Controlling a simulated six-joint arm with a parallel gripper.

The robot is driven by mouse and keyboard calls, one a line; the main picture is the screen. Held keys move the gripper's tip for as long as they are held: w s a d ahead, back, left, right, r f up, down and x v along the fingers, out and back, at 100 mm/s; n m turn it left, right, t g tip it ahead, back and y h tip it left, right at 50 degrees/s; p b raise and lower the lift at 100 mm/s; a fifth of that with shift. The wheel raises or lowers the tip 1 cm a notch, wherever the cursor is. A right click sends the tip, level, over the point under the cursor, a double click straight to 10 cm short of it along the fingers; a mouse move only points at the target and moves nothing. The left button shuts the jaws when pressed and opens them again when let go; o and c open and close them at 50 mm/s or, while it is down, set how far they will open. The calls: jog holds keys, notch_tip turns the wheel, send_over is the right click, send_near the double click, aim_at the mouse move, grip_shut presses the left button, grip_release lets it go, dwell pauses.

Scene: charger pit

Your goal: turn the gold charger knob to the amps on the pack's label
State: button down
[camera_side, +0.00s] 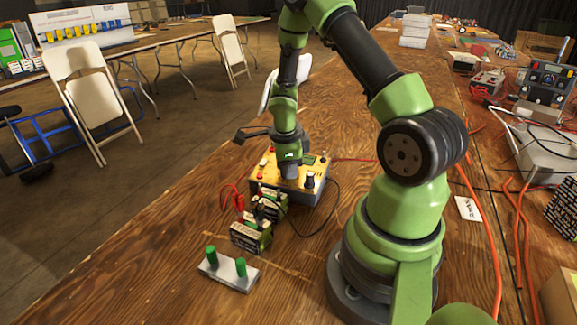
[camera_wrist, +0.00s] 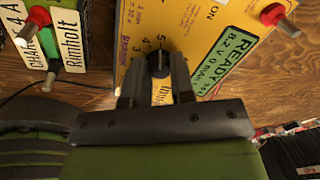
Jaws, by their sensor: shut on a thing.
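The gold charger (camera_side: 265,176) stands on the wooden table in the side view, and its yellow face (camera_wrist: 135,20) fills the top middle of the wrist view. My gripper (camera_wrist: 158,80) is shut on the charger's dark knob (camera_wrist: 159,62). A pale line on the knob points up, near the printed 5; the numbers 4 and 3 show to its left. The charger's green screen (camera_wrist: 226,62) reads READY, 8.2 V. A pack's white label (camera_wrist: 38,28) shows "4 A", part of "CHA" and "Rimholt". In the side view the packs (camera_side: 250,237) stand in front of the charger.
A white block with two green pegs (camera_side: 228,271) lies nearest the front. Red leads (camera_side: 231,197) and a black cable (camera_side: 330,212) run from the charger and packs. A white card (camera_side: 468,208), orange cables and equipment are at the right.

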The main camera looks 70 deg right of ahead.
aim_at(286, 181)
jog(key=c, duration=1)
grip_release()
jog(key=r, duration=0.3)
jog(key=a+r, duration=0.1)
jog(key=r, duration=0.6)
jog(key=shift+a, duration=0.4)
jog(key=shift+f, duration=0.1)
